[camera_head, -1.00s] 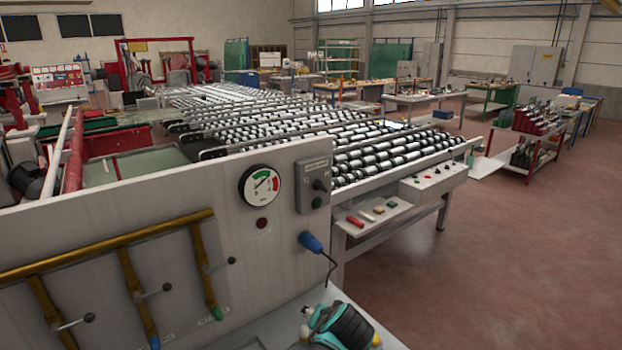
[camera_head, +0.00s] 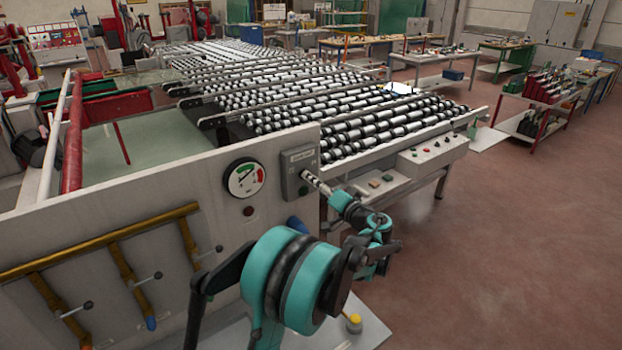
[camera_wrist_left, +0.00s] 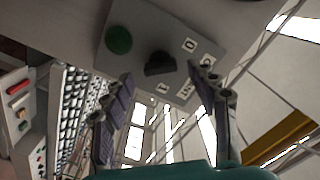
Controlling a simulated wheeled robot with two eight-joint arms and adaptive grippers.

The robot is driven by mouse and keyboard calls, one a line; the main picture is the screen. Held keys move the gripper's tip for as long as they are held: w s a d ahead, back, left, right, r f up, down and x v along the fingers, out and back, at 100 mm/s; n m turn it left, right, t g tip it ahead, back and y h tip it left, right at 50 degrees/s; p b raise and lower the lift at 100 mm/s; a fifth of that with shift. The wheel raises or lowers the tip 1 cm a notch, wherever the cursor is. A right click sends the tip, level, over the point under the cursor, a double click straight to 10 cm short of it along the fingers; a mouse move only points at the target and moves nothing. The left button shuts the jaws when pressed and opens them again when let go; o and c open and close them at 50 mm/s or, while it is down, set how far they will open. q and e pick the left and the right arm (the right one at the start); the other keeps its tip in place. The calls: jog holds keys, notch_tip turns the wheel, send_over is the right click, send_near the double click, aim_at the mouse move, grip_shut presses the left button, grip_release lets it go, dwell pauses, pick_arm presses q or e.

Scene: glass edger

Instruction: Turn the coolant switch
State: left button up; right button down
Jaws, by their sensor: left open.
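The coolant switch appears to be the black rotary knob (camera_wrist_left: 160,64) on a grey switch box (camera_head: 299,170). In the left wrist view the box (camera_wrist_left: 150,30) also carries a green button (camera_wrist_left: 118,40) and small white labels marked 0 and 1. My left gripper (camera_head: 311,181) is open in front of the box, its fingers pointing at it. In the left wrist view its two dark ridged fingers (camera_wrist_left: 160,76) stand on either side of the knob; contact cannot be told. The fingers hide most of the knob in the head view. My right gripper is not in view.
A pressure gauge (camera_head: 245,178) and a dark red button (camera_head: 248,210) sit left of the box on the same panel. Brass pipes with levers (camera_head: 120,240) run further left. A roller table (camera_head: 360,135) with a control panel (camera_head: 432,152) stands behind.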

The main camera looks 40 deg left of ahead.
pick_arm(q)
jog(key=shift+x, duration=1.4)
jog(key=c, duration=1.2)
jog(key=shift+o, duration=0.2)
jog(key=shift+m, duration=0.4)
jog(key=shift+m+b, duration=1.9)
jog(key=shift+m, duration=5.7)
